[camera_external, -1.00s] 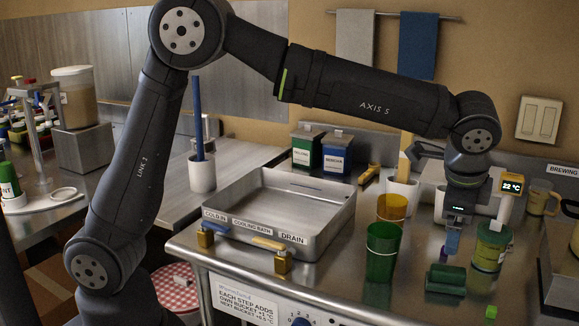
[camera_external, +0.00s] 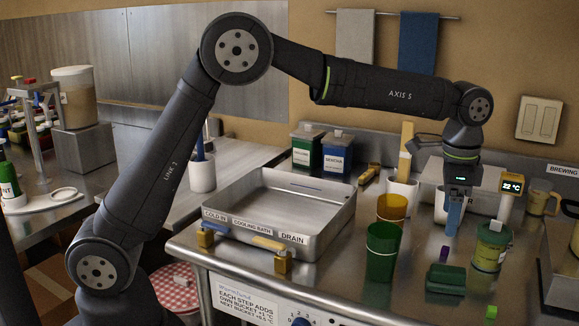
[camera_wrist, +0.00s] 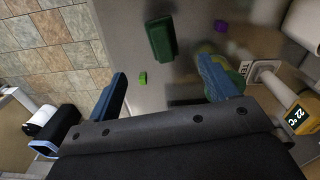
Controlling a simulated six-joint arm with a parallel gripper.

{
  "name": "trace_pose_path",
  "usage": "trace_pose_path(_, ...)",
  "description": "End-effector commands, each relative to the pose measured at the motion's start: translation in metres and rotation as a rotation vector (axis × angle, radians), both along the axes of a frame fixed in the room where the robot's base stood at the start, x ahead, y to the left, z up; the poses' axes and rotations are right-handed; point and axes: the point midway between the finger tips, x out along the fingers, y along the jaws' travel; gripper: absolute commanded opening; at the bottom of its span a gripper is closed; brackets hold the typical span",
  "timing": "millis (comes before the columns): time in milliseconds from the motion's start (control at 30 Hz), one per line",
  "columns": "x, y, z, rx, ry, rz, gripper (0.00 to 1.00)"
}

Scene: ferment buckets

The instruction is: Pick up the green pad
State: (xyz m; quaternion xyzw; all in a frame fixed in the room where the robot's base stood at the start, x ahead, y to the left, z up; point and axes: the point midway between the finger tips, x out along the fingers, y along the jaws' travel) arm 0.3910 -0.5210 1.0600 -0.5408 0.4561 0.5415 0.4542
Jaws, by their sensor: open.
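The dark green pad (camera_external: 445,279) lies on the steel counter near its front, right of the tall green bucket. In the wrist view the pad (camera_wrist: 160,38) is at the upper middle, beyond the fingers and not between them. My gripper (camera_external: 453,230) is above the counter, behind and higher than the pad, with its blue fingers pointing down. In the wrist view the fingers of my gripper (camera_wrist: 163,88) are wide apart, with nothing held between them.
A bright green cube (camera_external: 491,312) and a purple block (camera_external: 444,254) lie near the pad. A green-lidded jar (camera_external: 492,248) stands close right of my gripper.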

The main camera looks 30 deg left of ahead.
Motion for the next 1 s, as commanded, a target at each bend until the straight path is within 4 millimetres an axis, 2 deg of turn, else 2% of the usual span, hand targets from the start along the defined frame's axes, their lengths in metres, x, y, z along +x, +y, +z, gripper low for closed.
trace_pose_path(100, -0.001, 0.001, -0.029, 0.006, 0.003, 0.0, 0.78)
trace_pose_path(300, -0.001, 0.001, -0.071, 0.005, 0.001, 0.0, 0.78)
trace_pose_path(400, 0.0, 0.001, -0.084, 0.003, 0.0, 0.0, 0.78)
trace_pose_path(667, -0.001, 0.003, -0.103, 0.003, 0.0, 0.0, 0.78)
trace_pose_path(900, -0.002, 0.009, -0.138, 0.003, -0.001, 0.0, 0.78)
trace_pose_path(1000, -0.002, 0.009, -0.145, 0.002, -0.002, 0.0, 0.78)
